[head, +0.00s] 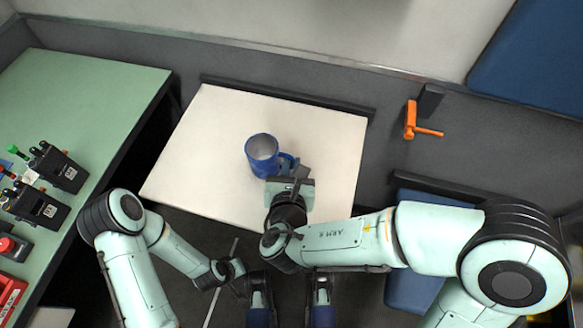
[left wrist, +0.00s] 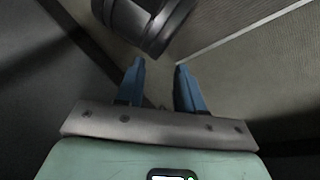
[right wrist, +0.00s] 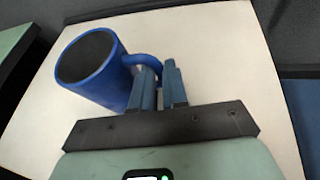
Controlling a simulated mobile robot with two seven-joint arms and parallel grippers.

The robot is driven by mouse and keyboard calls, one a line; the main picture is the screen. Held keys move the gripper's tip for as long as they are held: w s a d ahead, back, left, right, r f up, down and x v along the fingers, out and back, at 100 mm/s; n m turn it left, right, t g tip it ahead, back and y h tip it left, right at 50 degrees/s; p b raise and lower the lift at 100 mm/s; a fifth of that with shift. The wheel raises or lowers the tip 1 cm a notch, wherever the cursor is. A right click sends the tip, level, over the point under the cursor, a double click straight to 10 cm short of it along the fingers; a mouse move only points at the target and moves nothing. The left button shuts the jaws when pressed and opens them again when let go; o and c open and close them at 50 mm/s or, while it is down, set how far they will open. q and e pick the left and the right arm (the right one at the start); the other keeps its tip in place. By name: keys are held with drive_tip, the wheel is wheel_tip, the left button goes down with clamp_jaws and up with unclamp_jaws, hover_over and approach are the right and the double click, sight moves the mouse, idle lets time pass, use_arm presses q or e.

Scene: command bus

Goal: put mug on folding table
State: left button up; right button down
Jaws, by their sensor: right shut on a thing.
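A blue mug (head: 262,158) is upright over the cream folding table (head: 320,135), near its middle. I cannot tell whether its base touches the top. My right gripper (head: 287,172) is shut on the mug's handle, on the mug's right side. In the right wrist view the mug (right wrist: 100,85) shows at upper left, with its handle between the blue fingers (right wrist: 160,85). My left gripper (left wrist: 160,85) is open and empty, low over the floor and away from the table; in the head view it is partly hidden by its own arm.
A green desk (head: 95,90) with black radios (head: 57,168) stands at left. An orange crank handle (head: 411,120) is on the wall right of the table. A blue seat (head: 412,290) is at lower right. The table top around the mug is clear.

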drive_tip(key=shift+f, duration=0.45)
use_arm(q)
drive_tip(key=shift+w+a+f, duration=0.1)
drive_tip(key=shift+w+f, duration=0.05)
drive_tip(key=shift+w, duration=0.15)
use_arm(e)
drive_tip(key=c, duration=1.2)
unclamp_jaws()
drive_tip(key=shift+o, duration=0.2)
